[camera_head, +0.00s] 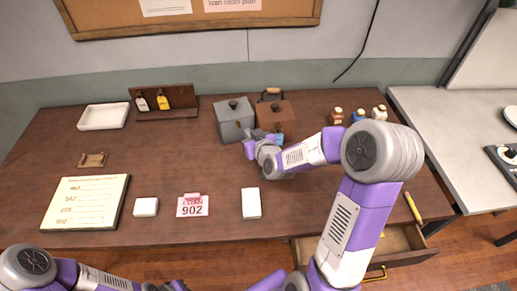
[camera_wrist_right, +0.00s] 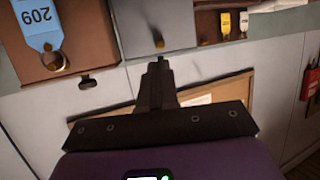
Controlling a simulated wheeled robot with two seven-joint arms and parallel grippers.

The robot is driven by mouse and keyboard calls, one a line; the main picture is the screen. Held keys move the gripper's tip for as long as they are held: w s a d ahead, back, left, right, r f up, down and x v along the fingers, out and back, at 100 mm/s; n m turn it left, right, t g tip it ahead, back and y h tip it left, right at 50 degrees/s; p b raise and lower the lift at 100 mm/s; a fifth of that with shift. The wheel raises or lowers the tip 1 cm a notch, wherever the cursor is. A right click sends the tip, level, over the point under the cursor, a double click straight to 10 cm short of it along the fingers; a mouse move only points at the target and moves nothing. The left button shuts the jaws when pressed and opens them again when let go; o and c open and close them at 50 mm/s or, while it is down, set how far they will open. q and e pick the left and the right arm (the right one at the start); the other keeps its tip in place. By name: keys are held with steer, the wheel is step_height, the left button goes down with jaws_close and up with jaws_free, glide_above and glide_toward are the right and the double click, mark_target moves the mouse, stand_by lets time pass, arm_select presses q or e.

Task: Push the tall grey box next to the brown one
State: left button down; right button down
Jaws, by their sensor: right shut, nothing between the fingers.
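The tall grey box (camera_head: 232,124) stands upright toward the back of the dark wooden table, just left of the brown box (camera_head: 285,113), which has a handle on top. Only a small gap, if any, shows between them. In the right wrist view, the picture is upside down; the grey box (camera_wrist_right: 150,18) and the brown box (camera_wrist_right: 85,50) with a blue 209 tag (camera_wrist_right: 38,22) show. My right gripper (camera_head: 247,141) is shut and empty at the front right of the grey box; I cannot tell whether it touches. My left arm enters at the bottom left; its fingers are out of frame.
A white tray (camera_head: 104,117) and a bottle rack (camera_head: 183,97) stand to the left. Small bottles (camera_head: 358,115) stand at the right. A drawer (camera_head: 345,250) is open below the front edge.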

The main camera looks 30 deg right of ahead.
steer(key=s+b, duration=0.6)
steer(key=s, duration=0.2)
steer(key=shift+a, duration=0.4)
steer(key=c, duration=1.8)
jaws_free()
